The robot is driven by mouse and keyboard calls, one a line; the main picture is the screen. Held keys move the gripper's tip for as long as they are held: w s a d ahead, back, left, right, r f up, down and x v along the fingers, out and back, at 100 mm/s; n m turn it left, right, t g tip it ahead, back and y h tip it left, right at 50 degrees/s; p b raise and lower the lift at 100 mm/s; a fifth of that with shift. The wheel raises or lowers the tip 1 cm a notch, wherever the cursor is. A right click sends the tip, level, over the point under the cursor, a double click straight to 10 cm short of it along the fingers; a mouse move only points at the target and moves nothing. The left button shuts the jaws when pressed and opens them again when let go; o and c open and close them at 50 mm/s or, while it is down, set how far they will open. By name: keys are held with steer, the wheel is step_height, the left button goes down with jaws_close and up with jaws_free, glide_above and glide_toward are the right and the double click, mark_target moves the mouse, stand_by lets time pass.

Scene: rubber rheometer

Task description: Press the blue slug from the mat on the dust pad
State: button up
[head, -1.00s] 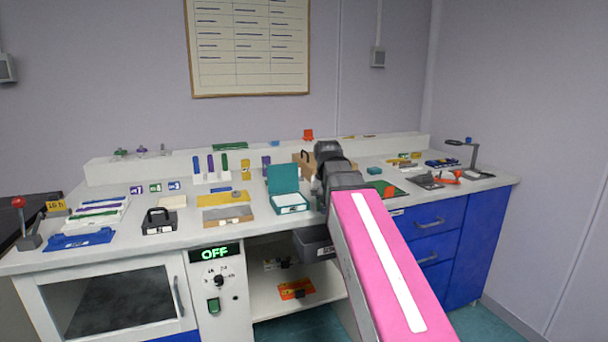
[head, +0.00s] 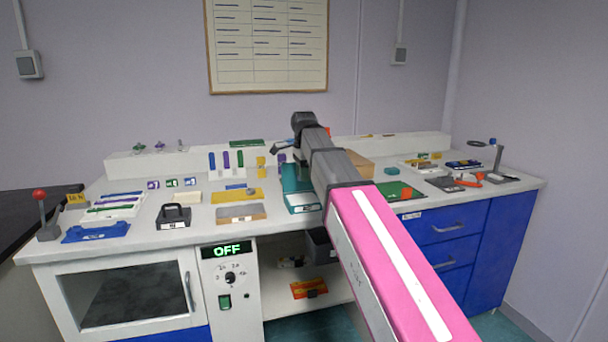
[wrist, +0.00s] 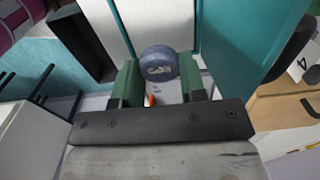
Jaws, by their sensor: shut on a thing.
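In the wrist view my gripper (wrist: 158,80) has its green fingers shut on the round blue-grey slug (wrist: 158,63), which has a dark mark on its face. Behind the slug are a white surface (wrist: 161,25) and the teal walls (wrist: 235,40) of an open box. I cannot tell whether the slug touches the white surface, or whether that surface is the dust pad. In the head view the open teal box (head: 303,203) is partly behind my arm, and my gripper is not clear there. A yellow mat (head: 222,197) with a small blue piece lies left of the box.
A grey pad with a tan edge (head: 240,213) lies in front of the yellow mat. A black weight-like block (head: 173,218) stands further left. A cardboard box (head: 358,164) and a green mat (head: 392,194) are to the right. A rack of coloured sticks stands behind.

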mark_target(304, 198)
steer(key=shift+f, duration=0.15)
steer(key=shift+f, duration=2.85)
steer(key=shift+f, duration=0.55)
stand_by(0.6)
steer(key=shift+r, duration=3.5)
steer(key=shift+s, duration=0.1)
